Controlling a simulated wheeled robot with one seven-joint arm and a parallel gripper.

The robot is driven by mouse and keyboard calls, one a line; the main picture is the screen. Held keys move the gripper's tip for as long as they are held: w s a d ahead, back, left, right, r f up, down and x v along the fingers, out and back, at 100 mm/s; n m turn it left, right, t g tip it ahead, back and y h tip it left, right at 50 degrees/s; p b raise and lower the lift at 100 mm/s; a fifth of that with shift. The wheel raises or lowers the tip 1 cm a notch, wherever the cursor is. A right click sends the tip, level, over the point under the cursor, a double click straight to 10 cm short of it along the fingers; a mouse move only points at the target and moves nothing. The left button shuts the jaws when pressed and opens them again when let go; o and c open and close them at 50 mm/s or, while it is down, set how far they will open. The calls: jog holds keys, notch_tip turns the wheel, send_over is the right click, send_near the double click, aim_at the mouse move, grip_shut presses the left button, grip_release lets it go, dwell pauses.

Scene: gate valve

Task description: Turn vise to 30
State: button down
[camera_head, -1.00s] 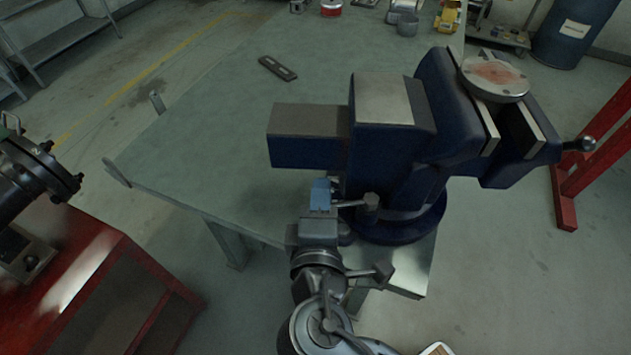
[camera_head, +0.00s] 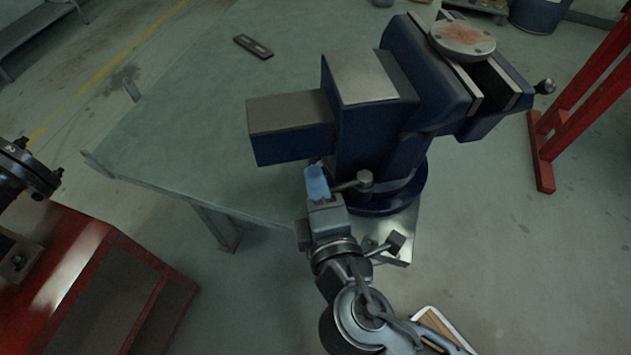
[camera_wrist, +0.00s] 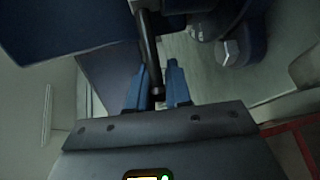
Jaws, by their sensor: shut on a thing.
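A large dark blue vise (camera_head: 375,125) with bare metal jaws is mounted on the corner of the green-grey bench. A round metal flange (camera_head: 462,40) with a reddish-brown patch rests on top at its jaws. A short metal handle (camera_head: 350,184) sticks out low on the vise, near its base. My gripper (camera_head: 317,183) is at the left end of this handle. In the wrist view, my gripper's two blue fingers (camera_wrist: 157,85) are shut around the dark rod of the handle (camera_wrist: 151,50). In the head view, my fingers hide the handle's end.
The bench top (camera_head: 190,120) is mostly clear left of the vise, with a small slotted metal bar (camera_head: 253,46) on it. A red cabinet (camera_head: 90,280) stands at lower left. A red frame (camera_head: 570,110) stands at right.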

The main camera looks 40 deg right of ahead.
jog(key=shift+f, duration=0.1)
jog(key=c, duration=1.1)
grip_release()
jog(key=shift+o, duration=0.2)
jog(key=b+v, duration=0.1)
jog(key=v, duration=0.7)
